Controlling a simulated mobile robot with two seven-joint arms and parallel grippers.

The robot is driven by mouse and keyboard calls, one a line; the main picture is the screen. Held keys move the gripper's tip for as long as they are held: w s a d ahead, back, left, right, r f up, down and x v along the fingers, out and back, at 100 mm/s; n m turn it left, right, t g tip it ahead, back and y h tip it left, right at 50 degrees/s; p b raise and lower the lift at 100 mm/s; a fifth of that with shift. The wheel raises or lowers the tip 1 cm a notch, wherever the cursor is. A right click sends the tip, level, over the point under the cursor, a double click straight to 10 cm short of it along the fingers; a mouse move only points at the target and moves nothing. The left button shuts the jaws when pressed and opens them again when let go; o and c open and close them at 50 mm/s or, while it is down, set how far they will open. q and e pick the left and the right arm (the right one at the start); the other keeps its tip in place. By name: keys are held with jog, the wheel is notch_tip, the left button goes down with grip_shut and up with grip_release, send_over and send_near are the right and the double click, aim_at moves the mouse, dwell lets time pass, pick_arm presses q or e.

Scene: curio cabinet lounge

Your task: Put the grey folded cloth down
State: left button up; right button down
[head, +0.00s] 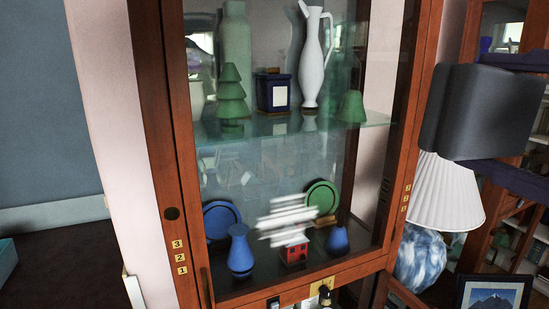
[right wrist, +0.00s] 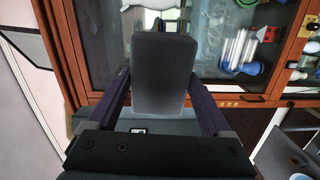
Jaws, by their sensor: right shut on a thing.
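The grey folded cloth (head: 490,112) is a dark grey, thick, rounded block at the right of the head view. My right gripper (head: 474,114) is shut on it, with one dark purple finger along its upper edge and one along its lower edge. The cloth is held up in the air in front of the lamp. In the right wrist view the cloth (right wrist: 163,80) stands between the two fingers of the right gripper (right wrist: 160,92) and hides part of the cabinet behind. My left gripper is not in view.
A wooden glass-fronted cabinet (head: 160,150) holds vases and ornaments on its shelves. A blurred white striped shape (head: 285,218) shows at its lower part. A lamp with a white pleated shade (head: 440,195) and a framed picture (head: 493,293) stand at right. A dark surface (head: 60,255) at left looks mostly clear.

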aim_at(518, 73)
notch_tip(518, 73, up, 3)
jog(key=m+h+p, duration=0.1)
jog(key=h+p, duration=0.1)
jog(key=shift+w+r+m+t+p, duration=0.1)
jog(key=shift+m+t+p, duration=0.2)
jog(key=shift+m, duration=0.1)
jog(key=s+r+m+g+h+p, duration=0.1)
jog(key=s+r+m+h+p, duration=0.2)
jog(key=r+h+p, duration=0.3)
jog(key=s+r+m+g+h+p, duration=0.1)
jog(key=s+r+m+h+p, duration=0.2)
jog(key=r+h+p, duration=0.3)
notch_tip(518, 73, up, 4)
jog(key=m+p, duration=0.1)
jog(key=p, duration=0.5)
jog(key=shift+s+a+m+p, duration=0.15)
jog(key=shift+s+m+p, duration=0.15)
jog(key=shift+s+p, duration=0.1)
